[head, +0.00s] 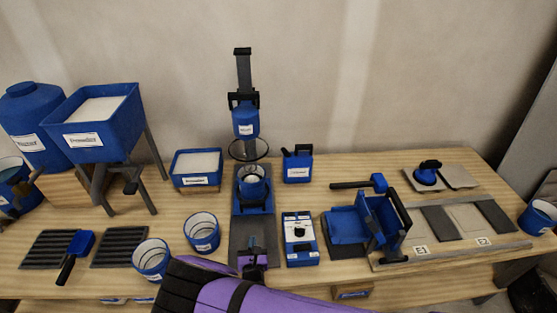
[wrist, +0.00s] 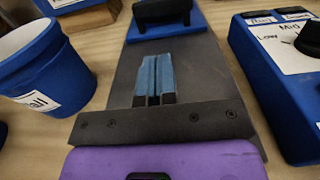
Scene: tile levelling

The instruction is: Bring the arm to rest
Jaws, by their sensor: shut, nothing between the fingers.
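My gripper (head: 254,245) is low in the middle of the head view, above the front part of the grey base plate of the mixer stand. In the wrist view its two blue-faced fingers (wrist: 153,80) lie together with nothing between them. The plate (wrist: 120,75) shows beneath and beyond them. My purple arm covers the bottom of the head view and hides part of the bench's front edge.
The mixer stand (head: 245,75) rises behind my gripper, with a blue bucket (head: 252,188) under it. White-lined buckets (head: 202,232) stand to the left, a blue control box (head: 300,240) to the right. Tiles (head: 465,218) lie at the far right of the wooden bench (head: 345,170).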

